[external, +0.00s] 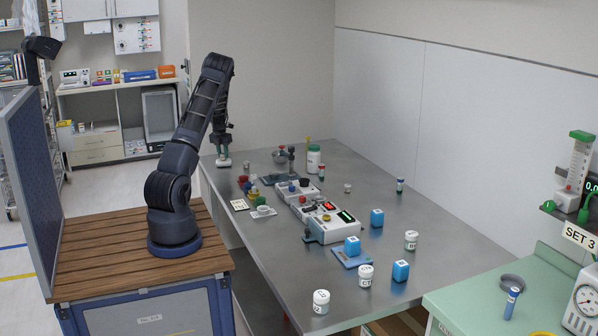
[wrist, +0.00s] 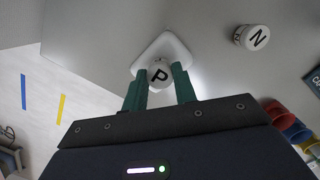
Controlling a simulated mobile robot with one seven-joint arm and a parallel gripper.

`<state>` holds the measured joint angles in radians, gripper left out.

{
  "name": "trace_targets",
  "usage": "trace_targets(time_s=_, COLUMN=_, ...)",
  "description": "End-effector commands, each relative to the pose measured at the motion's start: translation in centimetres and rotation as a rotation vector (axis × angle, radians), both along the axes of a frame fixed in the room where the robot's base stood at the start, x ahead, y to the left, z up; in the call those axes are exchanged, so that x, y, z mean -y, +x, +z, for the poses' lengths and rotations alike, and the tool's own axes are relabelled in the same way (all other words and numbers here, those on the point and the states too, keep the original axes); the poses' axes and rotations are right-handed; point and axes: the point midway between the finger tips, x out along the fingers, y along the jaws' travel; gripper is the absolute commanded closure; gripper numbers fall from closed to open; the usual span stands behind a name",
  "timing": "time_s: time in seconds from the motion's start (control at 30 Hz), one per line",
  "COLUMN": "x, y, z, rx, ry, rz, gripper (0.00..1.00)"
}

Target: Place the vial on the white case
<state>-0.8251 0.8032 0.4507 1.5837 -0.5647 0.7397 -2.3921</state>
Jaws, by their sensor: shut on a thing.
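My gripper (external: 223,155) is over the far left corner of the metal table. In the wrist view its green fingers (wrist: 160,82) are shut on a small vial (wrist: 158,72) with a round white top marked "P". A white case (wrist: 177,45) with rounded corners lies directly below the vial. The case also shows in the external view as a small pale shape (external: 223,164) under the fingers. The vial's lower part is hidden, and I cannot tell whether it touches the case.
A white-topped jar marked "N" (wrist: 252,37) stands right of the case; it is small in the external view (external: 246,165). Coloured cups (external: 246,186) and a device with displays (external: 327,220) stand nearer. The table edge is close on the left.

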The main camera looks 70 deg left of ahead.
Motion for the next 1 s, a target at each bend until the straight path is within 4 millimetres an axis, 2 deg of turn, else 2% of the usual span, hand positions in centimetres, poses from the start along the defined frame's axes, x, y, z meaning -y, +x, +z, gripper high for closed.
trace_targets(time_s=0.33, x=0.0, y=0.0, z=-0.3, rx=0.0, ry=0.0, rz=-0.001, gripper=0.94)
trace_targets(time_s=0.37, x=0.0, y=0.0, z=-0.2, rx=0.0, ry=0.0, rz=-0.001, gripper=0.66)
trace_targets(time_s=0.43, x=0.0, y=0.0, z=-0.2, rx=0.0, ry=0.0, rz=-0.001, gripper=0.53)
trace_targets(time_s=0.47, x=0.0, y=0.0, z=-0.2, rx=0.0, ry=0.0, rz=-0.001, gripper=0.51)
trace_targets(time_s=0.77, x=0.0, y=0.0, z=-0.1, rx=0.001, ry=0.001, rz=0.0, gripper=0.51)
trace_targets(time_s=0.87, x=0.0, y=0.0, z=0.6, rx=0.001, ry=0.002, rz=-0.001, gripper=0.51)
trace_targets(time_s=1.0, x=0.3, y=-0.2, z=2.6, rx=0.001, ry=0.002, rz=-0.001, gripper=0.51)
